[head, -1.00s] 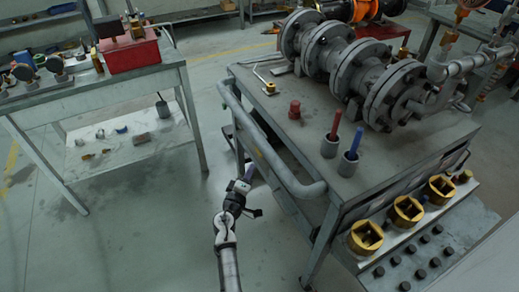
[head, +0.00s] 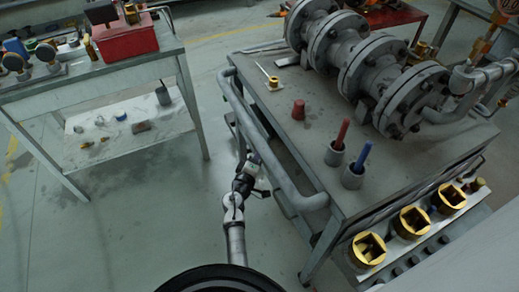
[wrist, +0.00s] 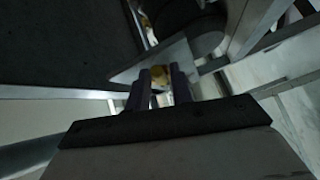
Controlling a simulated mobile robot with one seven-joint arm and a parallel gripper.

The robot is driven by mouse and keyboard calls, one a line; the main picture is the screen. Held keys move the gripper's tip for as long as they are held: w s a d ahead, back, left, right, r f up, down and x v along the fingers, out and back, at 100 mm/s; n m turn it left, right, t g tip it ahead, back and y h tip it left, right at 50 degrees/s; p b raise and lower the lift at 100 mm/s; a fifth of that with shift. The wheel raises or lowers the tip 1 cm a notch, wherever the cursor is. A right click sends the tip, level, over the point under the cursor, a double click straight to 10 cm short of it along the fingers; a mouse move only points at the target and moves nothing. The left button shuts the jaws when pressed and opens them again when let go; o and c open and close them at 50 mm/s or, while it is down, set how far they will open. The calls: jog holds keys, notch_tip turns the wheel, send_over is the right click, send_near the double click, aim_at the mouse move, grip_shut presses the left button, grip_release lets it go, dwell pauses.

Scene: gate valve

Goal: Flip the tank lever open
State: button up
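A small brass-coloured fitting with a thin pale lever (head: 264,72) stands on the left part of the grey cart top in the head view. I cannot tell for sure that it is the tank lever. My gripper (head: 252,160) is low beside the cart's left side, outside the curved handrail, well apart from this lever. In the wrist view the two dark fingers of my gripper (wrist: 160,75) stand apart with a gap between them. A blurred yellow thing (wrist: 159,74) shows in line with the gap; I see no grip on it.
The cart's grey handrail (head: 262,140) runs beside my arm. The cart top holds flanged pipework (head: 375,65), a red plug (head: 298,110) and two cups with red and blue sticks. A workbench (head: 90,80) with a red box (head: 122,38) stands left. Floor between is clear.

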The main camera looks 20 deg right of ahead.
jog(key=shift+c, duration=0.2)
grip_shut()
jog(key=r+n+g+y+p, duration=0.1)
jog(key=r+p, duration=0.1)
jog(key=p, duration=0.5)
jog(key=shift+n+p, duration=0.3)
jog(key=shift+f+g, duration=0.1)
jog(key=shift+g, duration=0.2)
